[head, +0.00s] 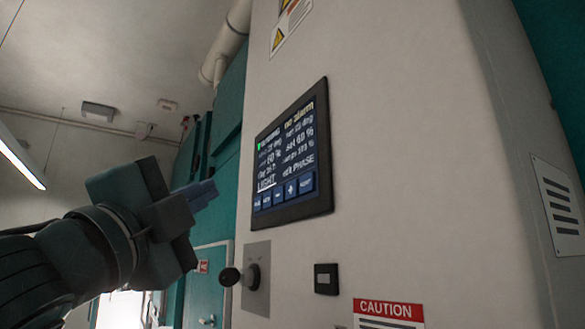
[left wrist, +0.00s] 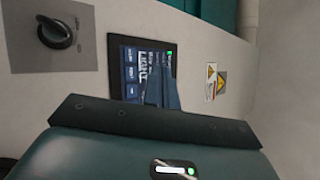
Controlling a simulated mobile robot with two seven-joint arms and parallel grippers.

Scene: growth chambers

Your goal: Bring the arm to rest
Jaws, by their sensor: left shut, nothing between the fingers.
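My left arm comes in from the left in the head view. Its gripper (head: 202,194) is shut and empty, in the air to the left of the display panel (head: 290,160) on the pale cabinet. A gap of wall shows between the fingertips and the panel in the picture. In the left wrist view the shut fingers (left wrist: 162,92) overlap the lower part of the display (left wrist: 128,58). Touch between fingers and screen cannot be made out. The screen reads "no alarm" at the top and "LIGHT" and "PHASE" lower down. My right gripper is not in view.
A black rotary knob (head: 250,276) on a metal plate sticks out below the display. A small black switch (head: 326,279) and a caution label (head: 388,312) are to its right. The cabinet front (head: 420,150) fills the right side. Open room lies at the left.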

